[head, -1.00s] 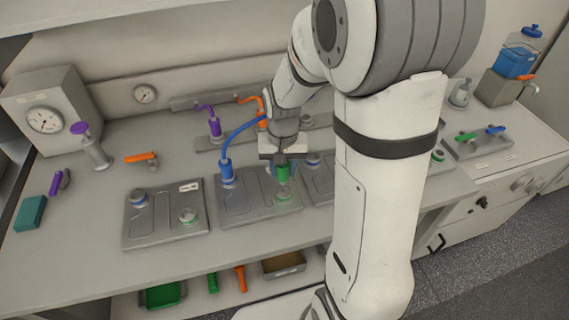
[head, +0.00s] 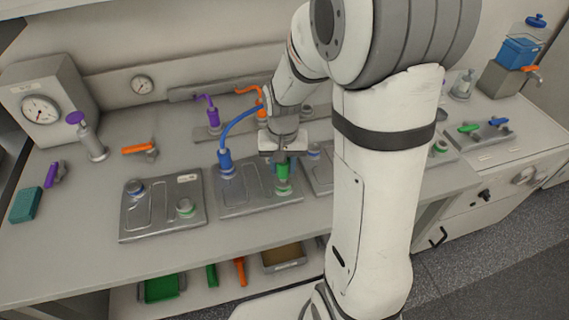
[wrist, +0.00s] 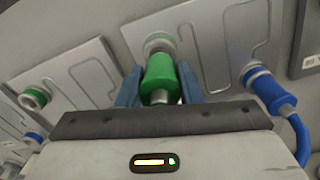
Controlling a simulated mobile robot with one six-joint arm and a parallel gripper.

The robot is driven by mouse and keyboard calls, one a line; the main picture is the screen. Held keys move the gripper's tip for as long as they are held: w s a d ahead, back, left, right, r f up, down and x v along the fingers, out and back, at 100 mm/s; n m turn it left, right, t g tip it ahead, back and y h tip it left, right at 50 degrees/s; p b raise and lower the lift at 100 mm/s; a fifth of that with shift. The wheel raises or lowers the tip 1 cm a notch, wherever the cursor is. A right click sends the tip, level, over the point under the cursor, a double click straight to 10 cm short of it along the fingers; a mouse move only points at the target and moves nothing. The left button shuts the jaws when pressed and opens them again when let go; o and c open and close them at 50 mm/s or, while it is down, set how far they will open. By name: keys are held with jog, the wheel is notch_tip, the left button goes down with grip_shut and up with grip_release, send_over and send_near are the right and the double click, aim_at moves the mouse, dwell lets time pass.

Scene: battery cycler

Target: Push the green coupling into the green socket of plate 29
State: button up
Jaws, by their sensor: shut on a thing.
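My gripper (head: 283,158) is shut on the green coupling (head: 283,173), which hangs upright over the middle plate (head: 240,200). In the wrist view the coupling (wrist: 158,76) sits between the blue fingers. Its far end meets the grey-and-green ring of the socket (wrist: 158,44), in line with it. In the head view the green socket (head: 283,190) shows right under the coupling. I cannot tell how deep the coupling sits. A blue coupling (head: 225,163) with a blue hose stands in the same plate's other socket. The plate's number is not readable.
A similar plate (head: 160,228) with blue and green sockets lies to the left, and another (head: 321,178) to the right, partly behind my arm. The blue hose (head: 238,122) arches close beside my gripper. Purple and orange couplings stand behind.

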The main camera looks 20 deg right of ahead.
jog(key=shift+f, duration=0.15)
jog(key=shift+f+b, duration=0.35)
jog(key=shift+b, duration=0.1)
jog(key=shift+f, duration=0.1)
dwell(0.3)
jog(key=shift+f+b, duration=0.4)
jog(key=shift+f+b, duration=0.4)
jog(key=shift+f, duration=0.1)
dwell(0.4)
jog(key=o, duration=1.3)
jog(key=shift+o, duration=0.3)
